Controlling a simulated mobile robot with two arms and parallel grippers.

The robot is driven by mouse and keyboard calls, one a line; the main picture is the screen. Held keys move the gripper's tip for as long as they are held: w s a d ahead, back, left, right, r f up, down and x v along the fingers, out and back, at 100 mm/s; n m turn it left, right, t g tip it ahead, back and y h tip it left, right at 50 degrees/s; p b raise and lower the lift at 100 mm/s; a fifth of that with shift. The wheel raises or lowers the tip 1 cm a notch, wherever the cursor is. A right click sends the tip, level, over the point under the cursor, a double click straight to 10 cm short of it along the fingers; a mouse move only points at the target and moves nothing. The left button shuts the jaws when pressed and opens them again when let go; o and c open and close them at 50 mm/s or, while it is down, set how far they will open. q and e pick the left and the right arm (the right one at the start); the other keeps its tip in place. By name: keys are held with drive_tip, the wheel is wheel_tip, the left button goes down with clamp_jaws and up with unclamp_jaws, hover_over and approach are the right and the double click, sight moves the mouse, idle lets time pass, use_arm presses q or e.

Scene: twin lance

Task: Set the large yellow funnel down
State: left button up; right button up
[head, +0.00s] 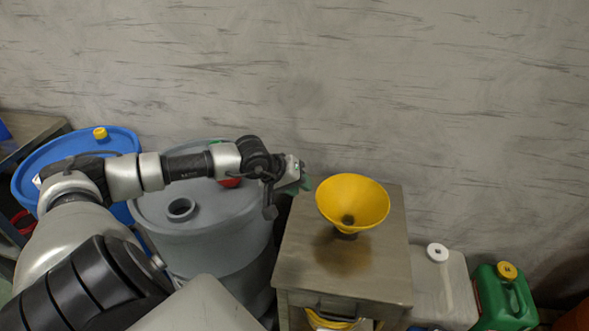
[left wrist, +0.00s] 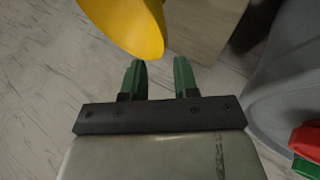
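The large yellow funnel (head: 352,203) is upright, wide mouth up, over the metal cabinet top (head: 385,265). Its spout end seems to meet the top, with a dark shadow around it. My left gripper (head: 304,183) is just left of the funnel's rim. In the left wrist view, the green fingers of my left gripper (left wrist: 160,75) stand apart with nothing between them. The funnel (left wrist: 128,22) shows there beyond the fingertips, its rim close to the left finger; whether they touch is unclear. My right gripper is out of view.
A grey drum (head: 215,225) with a red cap (head: 229,182) stands under my left arm. A blue drum (head: 120,142) is further left. A white canister (head: 440,285) and a green canister (head: 503,300) stand right of the cabinet. The wall is close behind.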

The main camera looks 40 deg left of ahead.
use_arm(q)
drive_tip(key=shift+v, duration=1)
